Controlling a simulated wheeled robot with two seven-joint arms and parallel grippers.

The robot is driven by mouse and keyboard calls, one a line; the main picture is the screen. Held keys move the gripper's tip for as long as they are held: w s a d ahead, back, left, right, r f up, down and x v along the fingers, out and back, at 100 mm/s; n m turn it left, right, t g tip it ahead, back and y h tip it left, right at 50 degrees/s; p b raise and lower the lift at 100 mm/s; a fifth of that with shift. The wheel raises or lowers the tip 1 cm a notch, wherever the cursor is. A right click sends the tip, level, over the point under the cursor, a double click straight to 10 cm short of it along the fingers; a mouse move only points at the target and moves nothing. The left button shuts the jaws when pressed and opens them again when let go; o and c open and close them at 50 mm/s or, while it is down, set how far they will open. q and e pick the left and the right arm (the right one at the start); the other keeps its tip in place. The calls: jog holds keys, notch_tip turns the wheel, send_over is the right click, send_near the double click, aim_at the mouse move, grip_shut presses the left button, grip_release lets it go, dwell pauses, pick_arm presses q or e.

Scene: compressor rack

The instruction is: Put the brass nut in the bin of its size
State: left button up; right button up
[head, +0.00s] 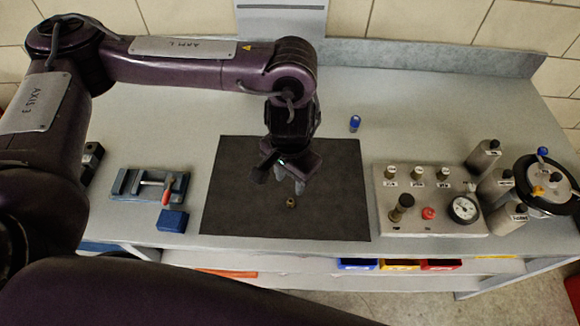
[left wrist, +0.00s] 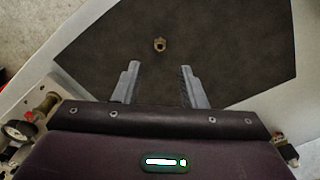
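The brass nut (head: 291,202) lies on the dark mat (head: 240,205), near its front edge. In the left wrist view the nut (left wrist: 160,44) lies beyond the fingertips, roughly centred between them. My left gripper (head: 290,185) is above the mat, just behind the nut in the head view. Its two grey fingers (left wrist: 158,80) are apart with nothing between them. Small bins show below the bench front: a blue bin (head: 357,264), a yellow bin (head: 399,264) and a red bin (head: 441,264). Their size markings cannot be read. My right gripper is not in view.
A small vise (head: 150,185) with a red-handled tool and a blue block (head: 172,221) are left of the mat. A valve and gauge panel (head: 430,200) and grey bottles (head: 483,157) stand right.

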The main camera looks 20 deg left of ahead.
pick_arm(q)
jog(key=shift+r, duration=1.4)
